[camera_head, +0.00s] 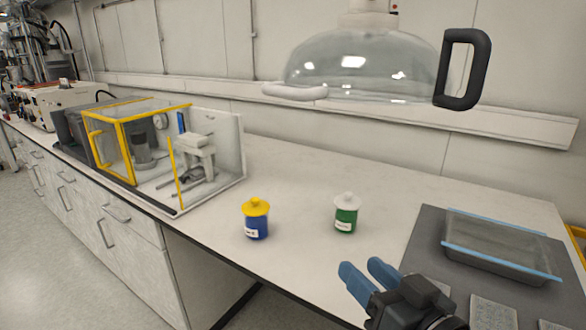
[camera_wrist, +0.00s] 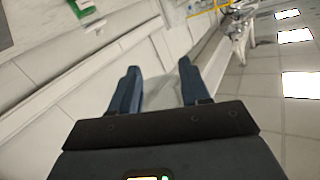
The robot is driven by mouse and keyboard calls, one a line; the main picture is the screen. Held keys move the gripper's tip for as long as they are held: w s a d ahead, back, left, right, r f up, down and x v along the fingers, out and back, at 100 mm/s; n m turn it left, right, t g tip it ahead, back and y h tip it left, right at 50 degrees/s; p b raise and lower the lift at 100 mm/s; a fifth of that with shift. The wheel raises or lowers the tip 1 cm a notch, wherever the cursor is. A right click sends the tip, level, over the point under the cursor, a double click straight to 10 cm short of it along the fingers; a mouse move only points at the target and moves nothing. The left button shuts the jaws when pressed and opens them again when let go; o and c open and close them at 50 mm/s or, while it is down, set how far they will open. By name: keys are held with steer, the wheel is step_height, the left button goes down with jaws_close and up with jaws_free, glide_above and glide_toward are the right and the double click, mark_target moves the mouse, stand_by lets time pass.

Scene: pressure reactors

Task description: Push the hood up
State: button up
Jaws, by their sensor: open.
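The hood (camera_head: 365,68) is a clear dome that hangs above the bench at the upper right of the head view. It has a thick black loop handle (camera_head: 482,70) on its right side and a pale rounded grip (camera_head: 295,91) on its lower left rim. My gripper (camera_head: 362,267) is low at the lower right, below the hood and apart from it. Its two blue fingers are spread and empty; they also show in the wrist view (camera_wrist: 159,70). I cannot make out the hood clearly in the wrist view.
A blue jar with a yellow lid (camera_head: 256,220) and a green jar with a white lid (camera_head: 346,214) stand on the bench. A clear yellow-framed enclosure (camera_head: 215,160) is at left. A blue-edged tray (camera_head: 497,268) lies on a grey mat (camera_head: 425,230) at right.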

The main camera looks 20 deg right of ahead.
steer(key=w+a+r+n+y+b, duration=0.1)
steer(key=w+r+n+y+b, duration=0.2)
steer(key=w+r, duration=0.75)
steer(key=n+y+b, duration=0.1)
steer(key=n+y, duration=0.2)
glide_toward(305, 97)
steer(key=shift+g, duration=0.3)
steer(key=x, duration=0.4)
steer(key=shift+w+a+r, duration=0.15)
steer(key=shift+w, duration=0.15)
steer(key=shift+w+a+r+n, duration=0.15)
steer(key=shift+w+a+n, duration=0.15)
steer(key=shift+w, duration=0.15)
steer(key=x, duration=0.6)
steer(key=shift+w+a, duration=0.1)
steer(key=shift+w, duration=0.3)
jaws_close()
steer(key=shift+p, duration=0.3)
